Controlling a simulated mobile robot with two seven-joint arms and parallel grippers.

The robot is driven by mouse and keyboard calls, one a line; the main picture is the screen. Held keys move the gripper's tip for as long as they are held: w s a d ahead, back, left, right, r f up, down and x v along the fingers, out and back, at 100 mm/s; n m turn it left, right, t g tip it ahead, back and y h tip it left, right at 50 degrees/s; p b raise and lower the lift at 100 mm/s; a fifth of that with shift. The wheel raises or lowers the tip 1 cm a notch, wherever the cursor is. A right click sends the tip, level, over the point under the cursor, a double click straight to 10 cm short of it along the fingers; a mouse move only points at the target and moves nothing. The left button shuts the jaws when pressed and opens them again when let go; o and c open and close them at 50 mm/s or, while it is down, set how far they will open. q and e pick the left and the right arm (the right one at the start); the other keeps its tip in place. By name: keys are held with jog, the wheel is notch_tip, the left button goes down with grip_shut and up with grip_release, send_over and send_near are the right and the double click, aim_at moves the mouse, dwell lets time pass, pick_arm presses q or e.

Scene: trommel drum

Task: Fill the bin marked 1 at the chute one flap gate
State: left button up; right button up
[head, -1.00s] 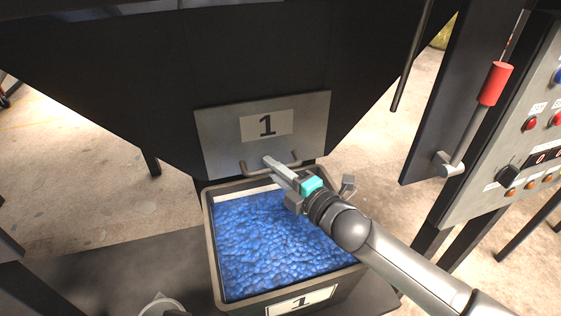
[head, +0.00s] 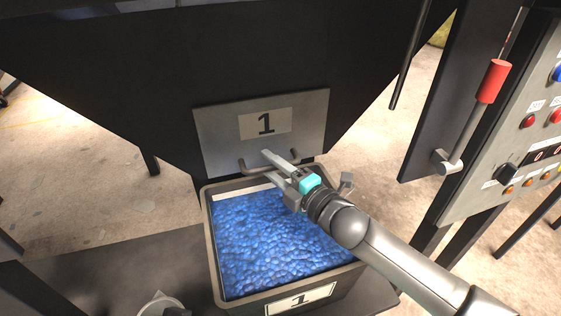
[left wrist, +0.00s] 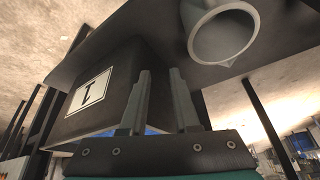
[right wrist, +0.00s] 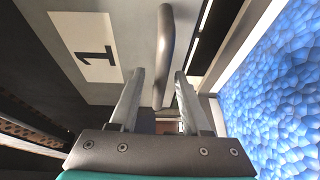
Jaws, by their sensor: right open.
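The flap gate (head: 220,140) is a grey plate marked 1 on the dark chute, with a bar handle (head: 243,167) at its lower edge. Below it stands the bin marked 1 (head: 207,232), heaped with blue pieces (head: 275,240) close to its rim. My right gripper (head: 270,164) is at the handle. In the right wrist view its fingers (right wrist: 158,80) are open, with the handle (right wrist: 164,45) at the tips, seemingly not clamped.
A control panel (head: 540,150) and a red-handled lever (head: 492,82) stand at the right. A grey ring-shaped part (head: 160,304) is at the bottom, left of the bin; it also shows in the left wrist view (left wrist: 190,35). Open floor lies left of the chute.

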jog(key=shift+s+d+r, duration=0.1)
jog(key=shift+s, duration=0.15)
pick_arm(q)
notch_tip(320, 180, down, 10)
jog(key=s+g+p, duration=0.1)
jog(key=s+p, duration=0.1)
jog(key=p, duration=0.2)
jog(key=shift+a+g+p, duration=0.15)
jog(key=shift+g+p, duration=0.15)
jog(key=shift+p, duration=0.1)
pick_arm(e)
jog(key=v, duration=1.5)
